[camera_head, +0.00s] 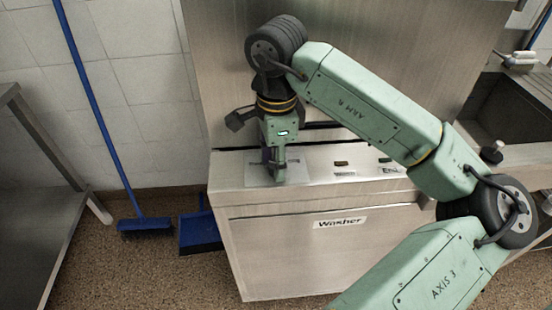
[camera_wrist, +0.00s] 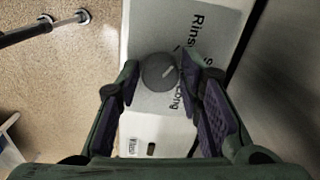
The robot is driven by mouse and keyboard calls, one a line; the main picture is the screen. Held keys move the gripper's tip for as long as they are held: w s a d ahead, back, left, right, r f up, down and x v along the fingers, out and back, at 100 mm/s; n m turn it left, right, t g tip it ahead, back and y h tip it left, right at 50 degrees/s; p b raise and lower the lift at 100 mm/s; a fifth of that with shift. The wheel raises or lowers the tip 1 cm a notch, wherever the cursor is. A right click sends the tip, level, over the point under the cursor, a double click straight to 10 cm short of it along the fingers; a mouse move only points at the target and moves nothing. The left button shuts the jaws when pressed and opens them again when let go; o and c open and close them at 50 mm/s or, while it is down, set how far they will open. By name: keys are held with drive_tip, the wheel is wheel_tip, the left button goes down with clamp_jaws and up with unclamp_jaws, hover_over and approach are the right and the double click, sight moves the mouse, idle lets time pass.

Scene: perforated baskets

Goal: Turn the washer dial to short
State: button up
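The washer (camera_head: 290,262) is a steel box with a "Washer" label on its front. A pale label plate (camera_head: 258,178) lies on the left of its top. My gripper (camera_head: 278,170) points down over the plate and hides the dial in the head view. In the wrist view its fingers (camera_wrist: 160,62) are open, one on each side of the dial; contact cannot be told.
Small buttons and labels (camera_head: 341,164) sit right of the plate. A steel panel (camera_head: 225,70) rises behind the washer. A blue broom (camera_head: 145,225) and blue dustpan (camera_head: 200,232) stand at left. A steel table (camera_head: 35,190) is far left, a sink (camera_head: 510,105) far right.

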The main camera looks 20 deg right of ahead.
clamp_jaws()
drive_tip(key=shift+f+m+b, duration=0.1)
drive_tip(key=shift+m+b, duration=0.3)
drive_tip(key=shift+b, duration=0.2)
drive_tip(key=shift+f+m+b, duration=0.1)
drive_tip(key=shift+m+b, duration=0.5)
drive_tip(key=shift+b, duration=0.25)
drive_tip(key=m+b, duration=0.2)
drive_tip(key=shift+m+b, duration=0.3)
drive_tip(key=m+b, duration=0.2)
drive_tip(key=m, duration=0.1)
drive_tip(key=shift+w+r+m+b, duration=0.15)
drive_tip(key=shift+m+b, duration=0.4)
drive_tip(key=shift+m, duration=0.5)
drive_tip(key=shift+s+r+m+b, duration=0.1)
drive_tip(key=shift+m+b, duration=0.4)
drive_tip(key=shift+m, duration=0.55)
